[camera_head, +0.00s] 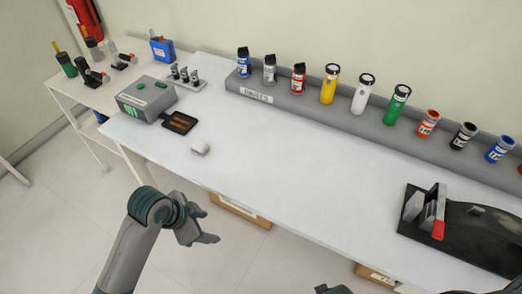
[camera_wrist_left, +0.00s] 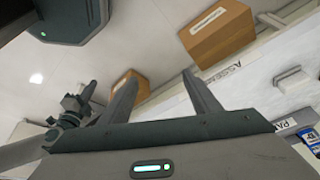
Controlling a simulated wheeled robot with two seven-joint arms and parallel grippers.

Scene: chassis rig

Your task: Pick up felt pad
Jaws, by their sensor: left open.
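A small off-white block, which looks like the felt pad (camera_head: 200,148), lies on the white table near its front edge, left of centre. It also seems to show at the right of the left wrist view (camera_wrist_left: 293,80). My left gripper (camera_head: 213,238) is open and empty, in front of the table edge, apart from the pad. Its two spread fingers show in the left wrist view (camera_wrist_left: 160,78). A dark part at the bottom edge of the head view may belong to my right arm. A jointed arm end shows at the left of the wrist view; its jaws are unclear.
A grey box (camera_head: 146,100) and a dark tray (camera_head: 180,122) stand left of the pad. A grey rack (camera_head: 300,103) with several coloured bottles runs along the back. A black fixture (camera_head: 465,240) with a clamp sits at the right. Cardboard boxes (camera_wrist_left: 215,33) are below the table. The table's middle is clear.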

